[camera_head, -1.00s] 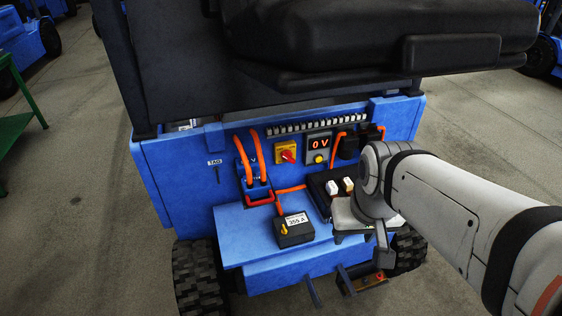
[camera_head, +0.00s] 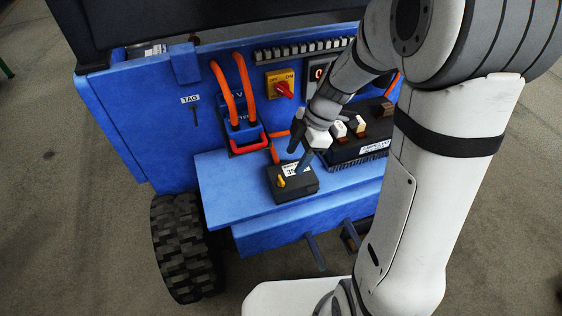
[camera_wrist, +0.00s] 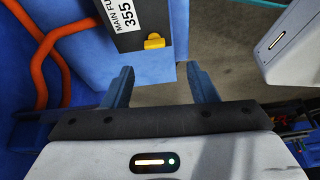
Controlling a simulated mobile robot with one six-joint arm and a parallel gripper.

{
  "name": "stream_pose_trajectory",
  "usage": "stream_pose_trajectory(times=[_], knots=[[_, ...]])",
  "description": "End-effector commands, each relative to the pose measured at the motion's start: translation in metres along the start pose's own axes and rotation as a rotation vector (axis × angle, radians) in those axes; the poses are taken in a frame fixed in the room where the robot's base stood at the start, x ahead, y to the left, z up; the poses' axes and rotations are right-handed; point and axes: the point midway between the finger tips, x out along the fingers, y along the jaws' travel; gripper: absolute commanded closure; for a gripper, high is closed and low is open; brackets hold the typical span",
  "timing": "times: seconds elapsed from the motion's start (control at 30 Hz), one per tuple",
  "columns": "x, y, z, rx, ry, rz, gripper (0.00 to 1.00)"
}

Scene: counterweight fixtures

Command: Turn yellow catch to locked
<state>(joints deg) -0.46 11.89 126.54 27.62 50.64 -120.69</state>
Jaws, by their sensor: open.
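The yellow catch (camera_head: 281,183) is a small knob on the front left of a black fuse box (camera_head: 298,187), which sits on the blue ledge. In the wrist view the catch (camera_wrist: 154,41) shows at the lower edge of the box (camera_wrist: 130,38), next to a white label reading "MAIN FU" and "355". My gripper (camera_head: 299,155) is open and empty just above and behind the box. In the wrist view its two blue fingers (camera_wrist: 161,72) stand apart, with the catch beyond their tips and roughly between them. No finger visibly touches the catch.
Orange cables (camera_head: 226,92) and a red handle (camera_head: 249,145) stand left of my gripper. A red rotary switch on a yellow plate (camera_head: 282,86) is on the panel behind. A black unit with white and brown blocks (camera_head: 352,143) is close on the right. The ledge (camera_head: 222,190) is bare left of the box.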

Motion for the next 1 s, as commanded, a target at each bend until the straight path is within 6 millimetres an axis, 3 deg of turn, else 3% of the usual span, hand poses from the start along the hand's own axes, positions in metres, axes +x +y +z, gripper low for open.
stream_pose_trajectory(times=[0.6,1.0], knots=[[0.08,0.004,-0.001,-0.07,0.015,-0.009,0.47],[0.088,0.004,-0.001,-0.07,0.013,-0.007,0.47]])
